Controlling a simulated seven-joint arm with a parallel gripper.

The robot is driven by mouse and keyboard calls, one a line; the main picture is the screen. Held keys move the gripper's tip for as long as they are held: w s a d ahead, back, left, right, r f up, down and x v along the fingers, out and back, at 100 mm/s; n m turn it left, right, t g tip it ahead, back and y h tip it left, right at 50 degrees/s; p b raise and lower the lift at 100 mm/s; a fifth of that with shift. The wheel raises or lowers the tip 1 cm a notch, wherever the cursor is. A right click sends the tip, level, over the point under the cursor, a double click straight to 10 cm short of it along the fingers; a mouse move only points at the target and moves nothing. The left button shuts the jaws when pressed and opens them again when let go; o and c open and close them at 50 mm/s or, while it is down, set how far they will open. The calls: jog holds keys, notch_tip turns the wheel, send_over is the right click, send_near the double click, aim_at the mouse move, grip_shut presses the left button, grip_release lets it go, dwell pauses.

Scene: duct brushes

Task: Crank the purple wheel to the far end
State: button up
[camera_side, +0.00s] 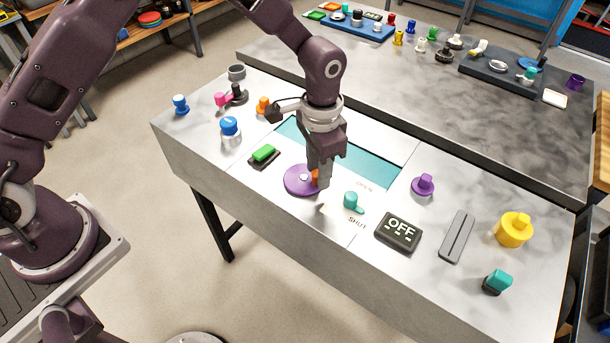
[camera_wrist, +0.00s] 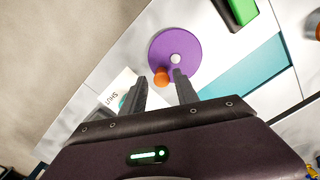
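The purple wheel (camera_side: 298,183) is a flat disc on the near edge of the grey bench, with a pale hub at its middle. Its orange crank knob (camera_side: 315,178) is at the right of the disc, partly hidden by my gripper (camera_side: 319,184). In the wrist view the purple wheel (camera_wrist: 178,45) lies ahead of my gripper (camera_wrist: 160,75). The orange knob (camera_wrist: 161,77) shows between the two fingertips, with a gap on each side. The fingers are apart and point down at the wheel. I cannot tell exactly how low they are beside the knob.
A teal strip (camera_side: 372,167) lies behind the wheel. A green switch (camera_side: 264,154) is to the left, and a teal knob (camera_side: 352,202) near "SHUT" is close on the right.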

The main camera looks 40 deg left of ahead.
jog(key=shift+r, duration=2.8)
jog(key=s+a+r+n+t, duration=0.1)
jog(key=s+a+r, duration=0.3)
jog(key=r, duration=0.4)
jog(key=s+a+r+n+t, duration=0.1)
jog(key=s+a+r, duration=0.35)
jog(key=r, duration=0.35)
jog(key=s+a+r+n+t, duration=0.1)
jog(key=s+a+n, duration=0.1)
jog(key=s, duration=0.6)
jog(key=s+a+r+n+t, duration=0.2)
jog(key=s+a, duration=0.2)
jog(key=s, duration=0.5)
jog(key=shift+s+a+t, duration=0.2)
jog(key=shift+s+t, duration=0.05)
jog(key=shift+t, duration=0.05)
jog(key=shift+r, duration=0.1)
